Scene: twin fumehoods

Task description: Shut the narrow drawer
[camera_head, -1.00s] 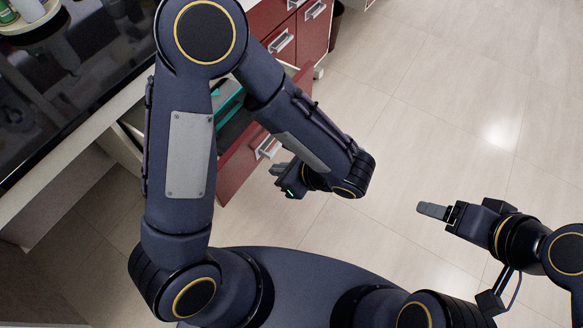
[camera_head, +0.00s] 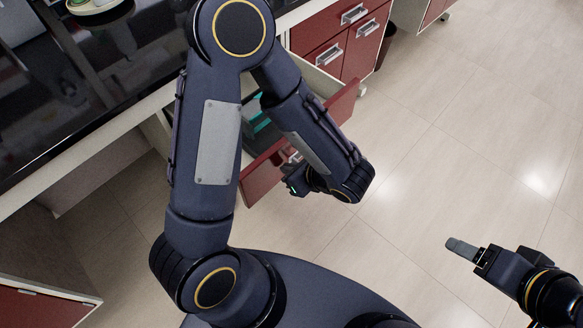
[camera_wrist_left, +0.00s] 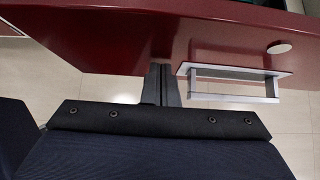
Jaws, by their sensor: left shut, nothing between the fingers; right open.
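The drawer, with a red front (camera_head: 266,172), stands pulled out from the cabinet under the bench in the head view. Its front also fills the upper wrist view (camera_wrist_left: 110,45), with a silver bar handle (camera_wrist_left: 233,88). Teal items (camera_head: 260,122) lie inside it. My left gripper (camera_head: 291,165) is at the outer face of the front, close to the handle. In the wrist view its fingers (camera_wrist_left: 160,80) are together and empty, just left of the handle; I cannot tell whether they touch the front. My right gripper (camera_head: 462,248) is open and empty above the floor, away from the drawer.
Closed red drawers and doors with silver handles (camera_head: 330,53) stand beyond the open drawer. The dark benchtop (camera_head: 100,110) is at the left. Another red cabinet (camera_head: 40,305) is at lower left. The tiled floor at right is clear.

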